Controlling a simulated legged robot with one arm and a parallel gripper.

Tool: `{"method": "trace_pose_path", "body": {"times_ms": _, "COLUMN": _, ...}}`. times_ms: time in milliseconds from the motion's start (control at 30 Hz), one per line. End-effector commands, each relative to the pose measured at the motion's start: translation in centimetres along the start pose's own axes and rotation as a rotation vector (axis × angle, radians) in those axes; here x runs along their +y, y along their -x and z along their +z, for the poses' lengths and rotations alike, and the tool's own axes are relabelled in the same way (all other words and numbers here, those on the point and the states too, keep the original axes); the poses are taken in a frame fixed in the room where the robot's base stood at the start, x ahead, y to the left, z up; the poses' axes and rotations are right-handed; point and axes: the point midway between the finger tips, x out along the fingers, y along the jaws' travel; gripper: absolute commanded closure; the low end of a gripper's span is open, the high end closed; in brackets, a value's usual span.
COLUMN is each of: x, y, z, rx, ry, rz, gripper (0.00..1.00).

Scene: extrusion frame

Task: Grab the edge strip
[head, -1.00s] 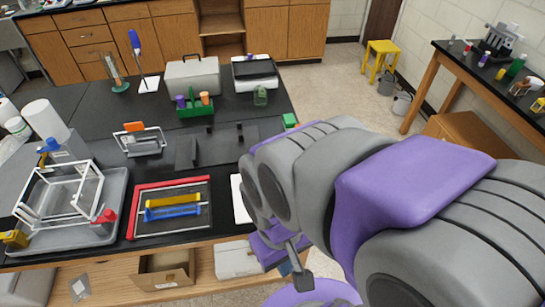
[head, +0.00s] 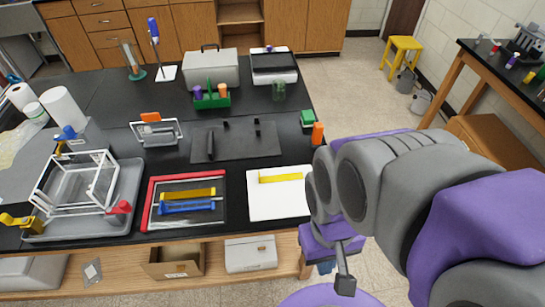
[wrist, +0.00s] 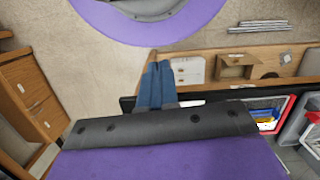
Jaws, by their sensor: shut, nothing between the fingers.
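A thin yellow strip (head: 281,178) lies along the upper part of a white board (head: 280,205) at the front right of the black bench. Another yellow strip (head: 188,193) and a blue strip (head: 187,206) lie in a red-edged frame (head: 151,203) to its left. I cannot tell which is the edge strip. My gripper, with blue fingers (wrist: 160,70) in the wrist view, is shut and empty. It hangs low beyond the bench's front right corner, apart from the strips. In the head view my arm hides most of it.
A grey tray (head: 128,212) with a white rod frame stands at the left. A dark plate (head: 235,145) lies behind the white board, with an orange cylinder (head: 318,133) at the bench's right edge. A shelf (head: 205,262) with boxes runs below. Floor is open to the right.

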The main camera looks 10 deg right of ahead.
Motion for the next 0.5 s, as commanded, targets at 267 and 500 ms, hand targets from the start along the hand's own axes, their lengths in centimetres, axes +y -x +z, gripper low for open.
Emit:
{"method": "trace_pose_path", "body": {"times_ms": 267, "x": 0.0, "y": 0.0, "z": 0.0, "rx": 0.000, "ry": 0.000, "rz": 0.000, "gripper": 0.97}}
{"method": "trace_pose_path", "body": {"times_ms": 500, "x": -1.0, "y": 0.5, "z": -1.8, "rx": -0.035, "ry": -0.050, "rz": -0.052, "gripper": 0.74}}
